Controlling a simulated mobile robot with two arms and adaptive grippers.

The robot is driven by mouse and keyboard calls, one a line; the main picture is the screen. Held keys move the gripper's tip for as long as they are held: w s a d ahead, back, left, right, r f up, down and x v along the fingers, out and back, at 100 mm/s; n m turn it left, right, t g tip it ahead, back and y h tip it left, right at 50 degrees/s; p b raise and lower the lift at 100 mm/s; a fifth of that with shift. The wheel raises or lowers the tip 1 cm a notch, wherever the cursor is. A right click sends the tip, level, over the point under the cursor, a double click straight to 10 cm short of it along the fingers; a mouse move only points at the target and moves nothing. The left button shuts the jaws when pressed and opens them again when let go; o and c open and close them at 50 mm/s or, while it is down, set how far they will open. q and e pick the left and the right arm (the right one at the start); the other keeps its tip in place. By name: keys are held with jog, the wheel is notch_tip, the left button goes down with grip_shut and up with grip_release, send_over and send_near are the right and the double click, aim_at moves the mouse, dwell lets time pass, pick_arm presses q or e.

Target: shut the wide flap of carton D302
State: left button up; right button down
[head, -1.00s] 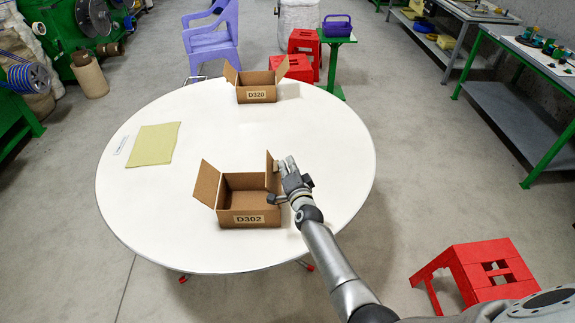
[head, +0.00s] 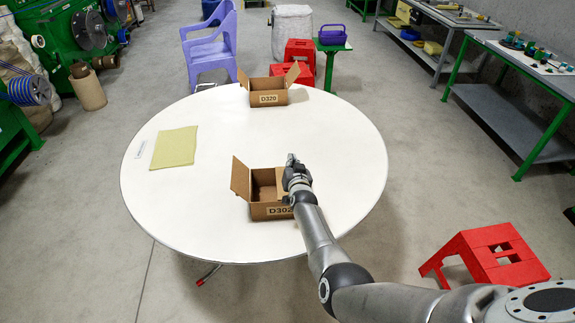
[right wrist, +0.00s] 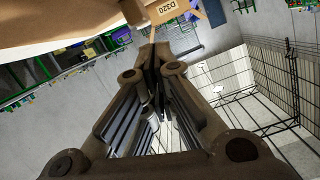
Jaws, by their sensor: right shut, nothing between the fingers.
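Carton D302 (head: 258,211) stands on the near part of the round table, open at the top. Its left flap (head: 241,179) stands up and leans outward. I see part of the carton's inside to the left of my gripper. My right gripper (head: 291,158) is at the carton's right side, in front of that edge in the head view, and hides the right flap there. In the right wrist view, its fingers (right wrist: 156,58) are together with nothing between them. Which flap is the wide one I cannot tell. My left gripper is out of view.
The white round table (head: 215,225) has free room left of the carton. A yellow-green sheet (head: 175,147) lies at the left. Carton D320 (head: 268,97) stands open at the far edge. A red stool (head: 485,255) is at the right.

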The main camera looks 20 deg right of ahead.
jog(key=shift+w+f, duration=0.1)
jog(key=shift+f, duration=0.35)
jog(key=shift+w+a+f+b, duration=0.1)
jog(key=shift+a+f+b, duration=0.15)
jog(key=shift+b, duration=0.2)
jog(key=shift+a, duration=0.1)
jog(key=shift+a, duration=0.1)
jog(key=shift+r, duration=0.1)
